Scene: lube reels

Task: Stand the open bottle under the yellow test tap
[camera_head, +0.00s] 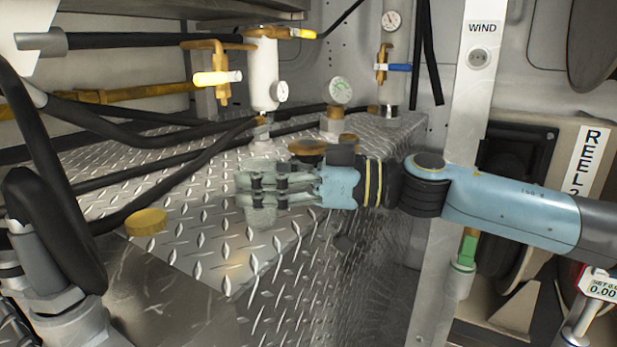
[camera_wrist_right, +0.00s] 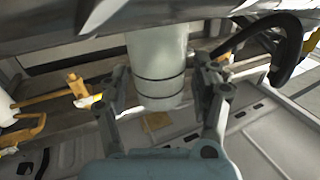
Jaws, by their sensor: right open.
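The clear, pale bottle (camera_head: 257,216) appears upright on the diamond plate, its middle partly covered by my gripper. My right gripper (camera_head: 265,186) reaches in from the right, open, with its fingers around the bottle. In the right wrist view the bottle (camera_wrist_right: 158,75) is between the spread fingers (camera_wrist_right: 165,98), with dark bands near its end. The yellow test tap (camera_head: 218,78) has a brass body and yellow handle. Its spout points down, above and left of the bottle in the head view. I cannot tell whether they line up. My left gripper is out of view.
A yellow round cap (camera_head: 146,221) lies on the diamond plate (camera_head: 215,240), left of the bottle. A white cylinder (camera_head: 263,75) with a gauge stands behind. A blue-handled tap (camera_head: 393,67) is farther right. Black hoses (camera_head: 140,180) cross the left side.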

